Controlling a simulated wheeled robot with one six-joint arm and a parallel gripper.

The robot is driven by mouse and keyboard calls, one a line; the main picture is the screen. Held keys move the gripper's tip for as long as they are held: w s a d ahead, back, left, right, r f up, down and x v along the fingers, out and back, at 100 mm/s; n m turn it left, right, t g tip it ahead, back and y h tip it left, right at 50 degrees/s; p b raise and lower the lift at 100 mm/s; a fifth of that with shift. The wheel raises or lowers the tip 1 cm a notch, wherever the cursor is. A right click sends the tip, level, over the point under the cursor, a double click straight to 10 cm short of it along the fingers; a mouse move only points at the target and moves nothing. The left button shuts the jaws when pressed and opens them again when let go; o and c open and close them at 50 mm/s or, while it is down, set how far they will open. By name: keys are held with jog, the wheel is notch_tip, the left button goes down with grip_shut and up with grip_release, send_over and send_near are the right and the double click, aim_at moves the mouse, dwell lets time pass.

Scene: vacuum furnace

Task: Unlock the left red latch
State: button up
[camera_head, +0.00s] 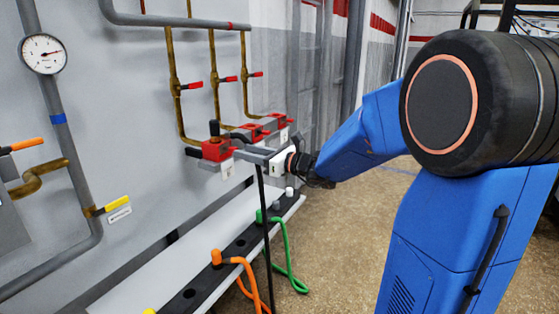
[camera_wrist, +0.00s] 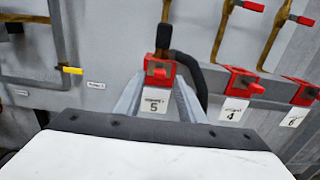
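The left red latch (camera_head: 216,149) is a red block on the wall fixture, with a black handle above it. In the wrist view the same latch (camera_wrist: 160,70) sits centrally above a white label marked 5 (camera_wrist: 153,105). My gripper (camera_head: 238,154) reaches in from the right at this latch. In the wrist view the two grey fingers of my gripper (camera_wrist: 157,92) are apart, one on each side of the label, just below the red block. I see nothing held between them; contact with the latch cannot be told.
Two more red latches, the middle one (camera_wrist: 238,82) and the right one (camera_wrist: 300,91), stand close to the right. Brass pipes with red-handled valves (camera_head: 190,86) rise above. A black ledge (camera_head: 240,246) with green (camera_head: 281,250) and orange hoses (camera_head: 240,262) lies below. Open floor is at right.

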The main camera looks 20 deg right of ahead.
jog(key=v, duration=1.4)
jog(key=s+a+f+n+g+h, duration=0.1)
jog(key=s+a+f+n+g, duration=0.4)
jog(key=s+a+n, duration=0.25)
jog(key=s+a+f+n+g+h, duration=0.1)
jog(key=s+a+f+n+g, duration=0.35)
jog(key=s+a+n, duration=0.35)
jog(key=s+d+f+n+h, duration=0.5)
jog(key=s+d+n+h, duration=0.3)
jog(key=s+d+n, duration=0.2)
jog(key=s+n, duration=0.2)
jog(key=n, duration=0.1)
jog(key=shift+d+h, duration=0.3)
jog(key=shift+d, duration=0.1)
